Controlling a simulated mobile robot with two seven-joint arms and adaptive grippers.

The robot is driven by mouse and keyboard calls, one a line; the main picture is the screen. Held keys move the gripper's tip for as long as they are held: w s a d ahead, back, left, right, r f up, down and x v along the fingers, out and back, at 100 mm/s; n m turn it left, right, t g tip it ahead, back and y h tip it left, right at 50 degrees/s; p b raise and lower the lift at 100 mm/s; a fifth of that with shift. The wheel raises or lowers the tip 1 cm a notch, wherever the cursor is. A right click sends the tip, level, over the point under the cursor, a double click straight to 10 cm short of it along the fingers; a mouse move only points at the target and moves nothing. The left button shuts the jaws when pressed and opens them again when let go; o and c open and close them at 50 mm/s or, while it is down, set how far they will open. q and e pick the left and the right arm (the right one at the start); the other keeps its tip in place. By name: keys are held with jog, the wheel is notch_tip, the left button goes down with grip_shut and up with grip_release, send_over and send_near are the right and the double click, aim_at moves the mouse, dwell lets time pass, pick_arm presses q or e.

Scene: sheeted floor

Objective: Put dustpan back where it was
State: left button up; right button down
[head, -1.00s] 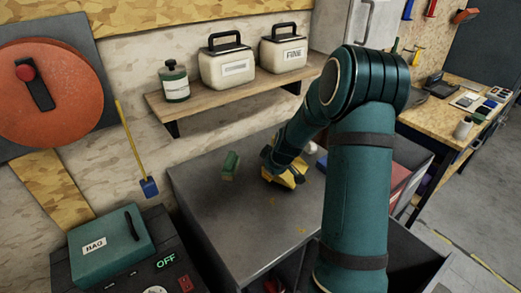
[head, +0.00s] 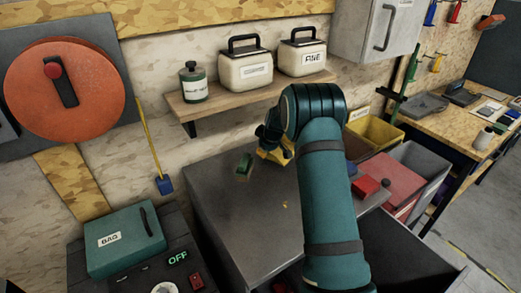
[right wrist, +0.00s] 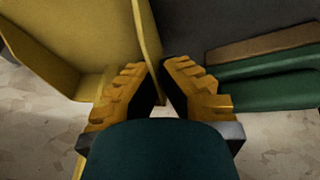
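The yellow dustpan (head: 272,157) is at my right gripper (head: 278,146) in the head view, over the back of the grey cabinet top by the wall. In the right wrist view the dustpan (right wrist: 75,40) fills the upper left, and a thin yellow part of it runs between the two fingers of the right gripper (right wrist: 155,72). The fingers are close together on that part. A green brush (head: 243,165) is just left of the dustpan; its brown bristles and green body (right wrist: 270,75) show at the right of the wrist view. My left gripper is not in view.
A wooden shelf (head: 240,100) with containers hangs above. A green BAG case (head: 125,240) sits left on a dark machine. A red block (head: 367,187), yellow bin (head: 385,132) and grey-and-red bin (head: 425,165) are right of my arm. The cabinet's front top (head: 240,220) is mostly clear.

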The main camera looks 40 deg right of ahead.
jog(key=w, duration=0.2)
jog(key=w+f, duration=0.1)
jog(key=shift+w+d, duration=0.25)
jog(key=shift+d, duration=0.05)
jog(key=shift+f, duration=0.25)
jog(key=shift+f+b, duration=0.2)
jog(key=shift+b, duration=0.1)
jog(key=c, duration=1.1)
grip_release()
jog(key=shift+c, duration=0.2)
jog(key=shift+r, duration=0.1)
